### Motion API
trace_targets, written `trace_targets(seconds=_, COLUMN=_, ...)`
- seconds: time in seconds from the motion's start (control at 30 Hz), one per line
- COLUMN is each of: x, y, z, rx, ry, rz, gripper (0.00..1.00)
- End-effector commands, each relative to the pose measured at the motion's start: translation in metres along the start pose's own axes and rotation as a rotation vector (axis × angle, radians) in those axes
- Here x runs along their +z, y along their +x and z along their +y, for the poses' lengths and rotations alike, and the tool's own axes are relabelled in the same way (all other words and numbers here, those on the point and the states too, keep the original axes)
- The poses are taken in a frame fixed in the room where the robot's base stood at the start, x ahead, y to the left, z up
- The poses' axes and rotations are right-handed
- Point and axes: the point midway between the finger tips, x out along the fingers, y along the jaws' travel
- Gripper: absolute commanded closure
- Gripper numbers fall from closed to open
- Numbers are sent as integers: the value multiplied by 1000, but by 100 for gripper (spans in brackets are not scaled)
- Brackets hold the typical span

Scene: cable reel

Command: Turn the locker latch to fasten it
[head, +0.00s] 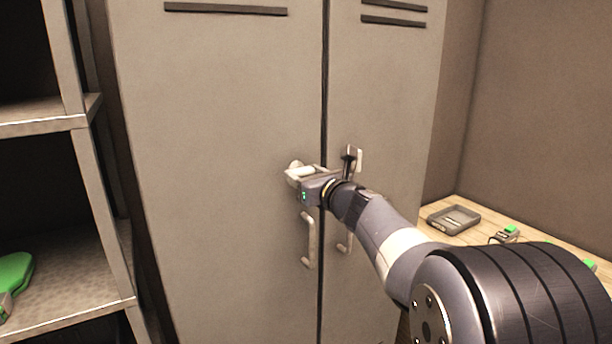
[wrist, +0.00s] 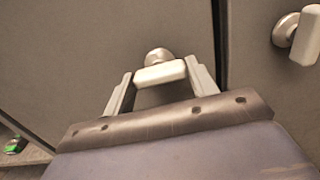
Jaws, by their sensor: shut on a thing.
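The locker (head: 215,120) has two grey doors with a dark seam between them. The latch (wrist: 160,74) is a pale bar on a round knob on the left door, and it also shows in the head view (head: 300,172). The bar lies close to level, slightly tilted in the wrist view. My gripper (wrist: 160,80) is shut on the latch, one finger at each end of the bar. In the head view my gripper (head: 305,175) partly covers the latch.
A second latch (wrist: 305,38) is on the right door, close to the right of my gripper. Door handles (head: 309,240) hang below. A metal shelf (head: 70,285) stands at left. A workbench with a grey tray (head: 453,219) is at right.

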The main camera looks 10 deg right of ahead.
Motion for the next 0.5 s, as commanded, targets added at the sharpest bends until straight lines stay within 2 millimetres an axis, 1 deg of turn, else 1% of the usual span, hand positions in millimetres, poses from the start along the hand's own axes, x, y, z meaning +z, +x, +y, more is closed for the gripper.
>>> trace_targets(seconds=0.27, x=-1, y=0, z=0, rx=0, ry=-30, rz=0, gripper=68)
trace_targets(seconds=0.5, x=-4, y=0, z=0, rx=1, ry=-156, rz=-2, gripper=68)
